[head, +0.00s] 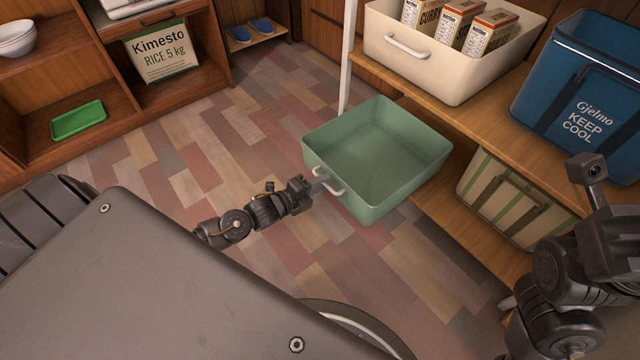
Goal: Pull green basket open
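The green basket (400,120) is an empty open bin that sticks out from the lower part of the wooden shelf unit. Its white handle (340,192) is on the side facing my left arm. My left gripper (322,183) is at this handle, with its fingertips over or around it. At this size I cannot tell whether the fingers are closed on it.
A cream bin (420,75) with several boxes and a blue cooler bag (585,85) stand on the upper shelf. A striped bag (510,200) sits on the lower shelf. A white post (348,60) rises behind the basket. The floor (200,150) left of the basket is clear.

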